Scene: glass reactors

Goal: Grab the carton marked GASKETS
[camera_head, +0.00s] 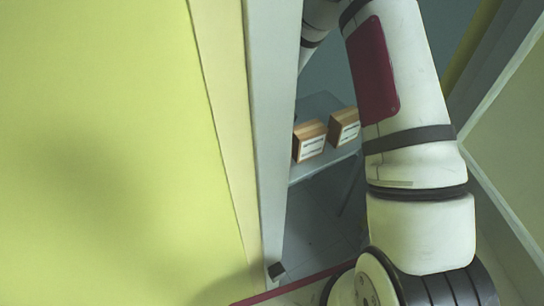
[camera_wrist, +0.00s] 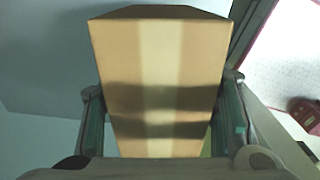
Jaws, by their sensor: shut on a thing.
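A brown cardboard carton (camera_wrist: 160,75) with a paler tape strip down its middle fills the centre of the wrist view. My gripper (camera_wrist: 162,125) is shut on it, with one finger against its left side and one against its right. No label shows on the face turned to the wrist camera, so I cannot read whether it is marked GASKETS. In the head view my gripper and the held carton are out of sight.
Two cartons with white labels, a left one (camera_head: 309,141) and a right one (camera_head: 344,127), stand on a grey surface (camera_head: 318,171) behind my arm; their print is too small to read. A yellow-green panel (camera_head: 100,150) and a pale upright edge (camera_head: 267,130) stand close on the left.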

